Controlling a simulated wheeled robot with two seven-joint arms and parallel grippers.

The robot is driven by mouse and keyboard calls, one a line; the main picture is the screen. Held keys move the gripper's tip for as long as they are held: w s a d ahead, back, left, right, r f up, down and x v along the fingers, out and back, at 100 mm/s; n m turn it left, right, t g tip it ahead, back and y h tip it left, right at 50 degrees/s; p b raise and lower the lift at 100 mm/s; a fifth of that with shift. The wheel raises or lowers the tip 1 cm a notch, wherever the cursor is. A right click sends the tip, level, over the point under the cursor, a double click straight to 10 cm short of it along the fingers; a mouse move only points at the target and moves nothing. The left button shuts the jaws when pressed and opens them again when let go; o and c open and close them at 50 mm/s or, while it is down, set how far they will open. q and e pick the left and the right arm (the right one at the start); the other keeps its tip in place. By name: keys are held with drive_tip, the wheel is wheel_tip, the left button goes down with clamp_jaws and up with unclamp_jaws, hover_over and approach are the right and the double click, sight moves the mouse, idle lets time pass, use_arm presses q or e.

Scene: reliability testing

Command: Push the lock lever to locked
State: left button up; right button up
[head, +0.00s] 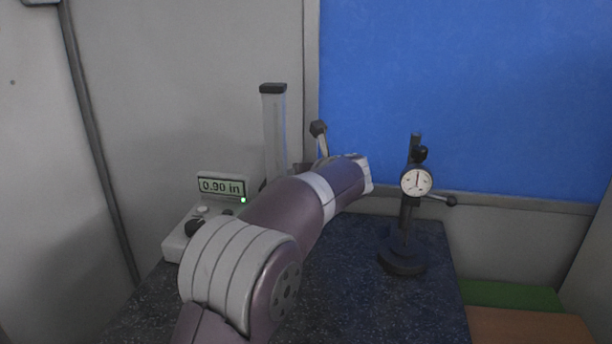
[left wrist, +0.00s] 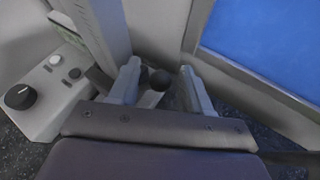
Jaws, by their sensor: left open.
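The lock lever (head: 322,146), a pale stem with a dark knob, rises beside the upright column in the head view, just beyond my left forearm. It leans slightly, with its knob to the upper left; its base is hidden by my arm. In the left wrist view a round dark knob (left wrist: 160,79), which looks like the lever's, lies between the two fingers of my left gripper (left wrist: 159,66). The gripper is open; I cannot tell whether a finger touches the knob. The head view hides this gripper behind my arm. My right gripper is not in view.
A white device (head: 182,240) with a display (head: 222,187) reading 0.90 in stands left, near the upright column (head: 274,130). A dial gauge stand (head: 403,258) stands right on the dark speckled table (head: 350,310). A blue panel (head: 460,90) is behind. The table's front middle is clear.

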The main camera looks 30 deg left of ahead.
use_arm(q)
drive_tip(key=b+v, duration=0.2)
drive_tip(key=v, duration=1)
